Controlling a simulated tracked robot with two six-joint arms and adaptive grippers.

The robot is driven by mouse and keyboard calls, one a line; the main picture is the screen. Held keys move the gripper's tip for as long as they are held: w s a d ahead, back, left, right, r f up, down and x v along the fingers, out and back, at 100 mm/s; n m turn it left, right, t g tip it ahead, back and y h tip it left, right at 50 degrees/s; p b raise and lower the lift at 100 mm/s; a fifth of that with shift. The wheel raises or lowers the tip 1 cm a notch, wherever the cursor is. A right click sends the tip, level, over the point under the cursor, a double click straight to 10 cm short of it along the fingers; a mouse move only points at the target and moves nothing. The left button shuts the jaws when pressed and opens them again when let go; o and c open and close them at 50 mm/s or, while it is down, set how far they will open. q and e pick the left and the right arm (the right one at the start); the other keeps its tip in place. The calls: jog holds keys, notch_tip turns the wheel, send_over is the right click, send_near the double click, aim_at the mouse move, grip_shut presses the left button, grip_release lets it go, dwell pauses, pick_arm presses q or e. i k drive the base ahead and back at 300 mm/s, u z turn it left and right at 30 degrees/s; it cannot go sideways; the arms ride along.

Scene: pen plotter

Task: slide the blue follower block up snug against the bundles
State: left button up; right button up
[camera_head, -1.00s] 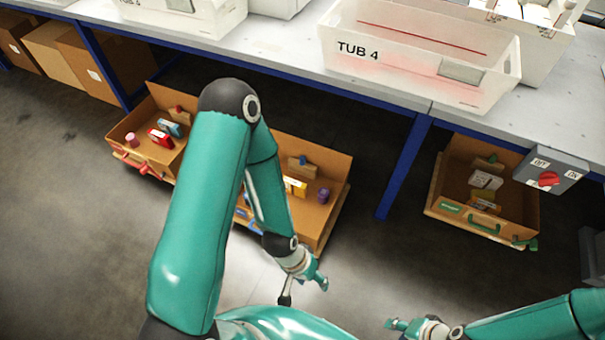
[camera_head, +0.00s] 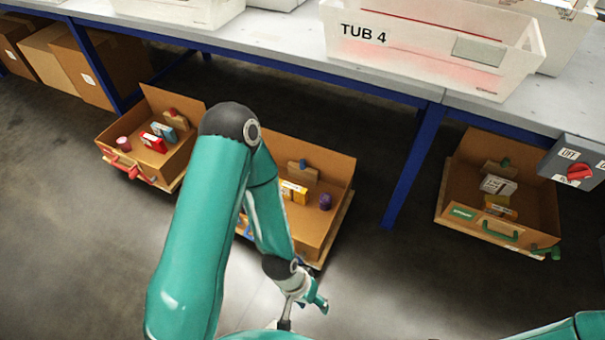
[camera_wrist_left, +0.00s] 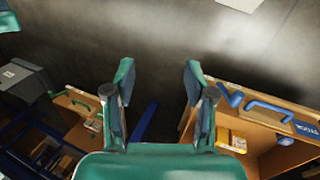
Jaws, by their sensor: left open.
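The blue follower block (camera_head: 303,172) is a wooden block with a blue knob, standing near the back of the middle cardboard drawer (camera_head: 337,205). White and yellow bundles (camera_head: 296,192) lie in front of it, with a gap that I cannot judge; my left arm partly covers this drawer. My left gripper (camera_head: 304,309) is outside the drawer, in front of and below it. In the left wrist view the gripper (camera_wrist_left: 160,88) is open and empty. A yellow bundle (camera_wrist_left: 231,140) shows there beyond the right finger, inside the blue-handled drawer. My right gripper is out of the head view.
A purple cylinder (camera_head: 325,201) sits at the middle drawer's right. A red-handled drawer (camera_head: 130,165) is at left and a green-handled drawer (camera_head: 530,215) at right. The blue bench leg (camera_head: 413,165) and a switch box (camera_head: 575,170) flank the right drawer. Floor in front is clear.

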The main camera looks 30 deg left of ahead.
aim_at(302, 173)
jog(key=k, duration=0.6)
jog(key=u, duration=0.3)
jog(key=i, duration=0.55)
jog(key=u, duration=0.55)
jog(key=i, duration=0.8)
jog(key=z, duration=0.25)
